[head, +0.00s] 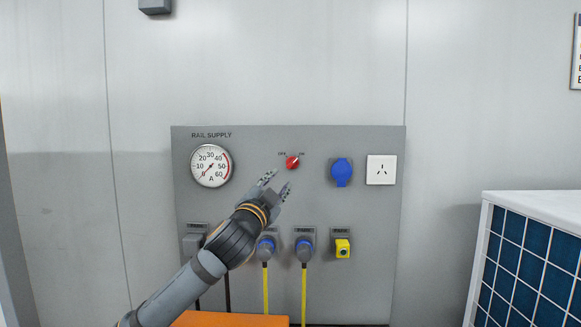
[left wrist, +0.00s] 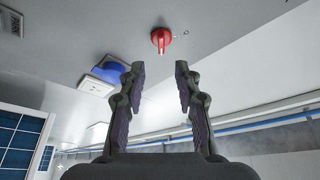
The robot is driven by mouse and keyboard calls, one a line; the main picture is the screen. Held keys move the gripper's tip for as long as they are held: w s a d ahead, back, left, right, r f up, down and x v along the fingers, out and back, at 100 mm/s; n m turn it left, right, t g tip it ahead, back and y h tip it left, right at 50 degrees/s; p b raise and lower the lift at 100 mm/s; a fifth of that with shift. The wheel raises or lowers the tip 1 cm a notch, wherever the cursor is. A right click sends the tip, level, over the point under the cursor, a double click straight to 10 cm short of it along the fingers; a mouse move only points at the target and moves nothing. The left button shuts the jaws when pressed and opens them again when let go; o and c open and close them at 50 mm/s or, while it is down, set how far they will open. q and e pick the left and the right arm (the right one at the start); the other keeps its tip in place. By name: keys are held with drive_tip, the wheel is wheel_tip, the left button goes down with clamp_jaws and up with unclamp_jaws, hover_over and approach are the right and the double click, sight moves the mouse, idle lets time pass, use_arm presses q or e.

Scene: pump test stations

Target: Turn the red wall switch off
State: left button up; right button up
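The red wall switch (head: 292,162) is a small round knob on the grey "RAIL SUPPLY" panel (head: 260,142), with small labels on either side of its top. It also shows in the left wrist view (left wrist: 161,38), ahead of and between the fingers. My left gripper (head: 279,181) is just below and left of the switch in the head view. Its two fingers are apart with nothing between them, and it appears clear of the switch. In the left wrist view the left gripper (left wrist: 158,75) is open too. My right gripper is not in view.
A round gauge (head: 211,166) is left of the switch. A blue socket (head: 341,172) and a white outlet (head: 381,170) are to its right. Below are plugs with yellow cables (head: 304,285) and a yellow box (head: 343,248). An orange surface (head: 230,319) lies under my arm.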

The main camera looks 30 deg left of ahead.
sight(293, 163)
use_arm(q)
drive_tip(key=p+x, duration=0.2)
drive_tip(key=x, duration=0.1)
drive_tip(key=p+x, duration=0.2)
drive_tip(key=x, duration=0.1)
drive_tip(key=p+x, duration=0.2)
drive_tip(key=shift+w+r, duration=0.3)
drive_tip(key=shift+r, duration=0.2)
drive_tip(key=shift+w+r, duration=0.1)
drive_tip(key=shift+w, duration=0.4)
drive_tip(key=shift+a, duration=0.1)
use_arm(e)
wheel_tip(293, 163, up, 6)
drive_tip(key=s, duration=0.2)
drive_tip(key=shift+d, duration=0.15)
use_arm(q)
clamp_jaws()
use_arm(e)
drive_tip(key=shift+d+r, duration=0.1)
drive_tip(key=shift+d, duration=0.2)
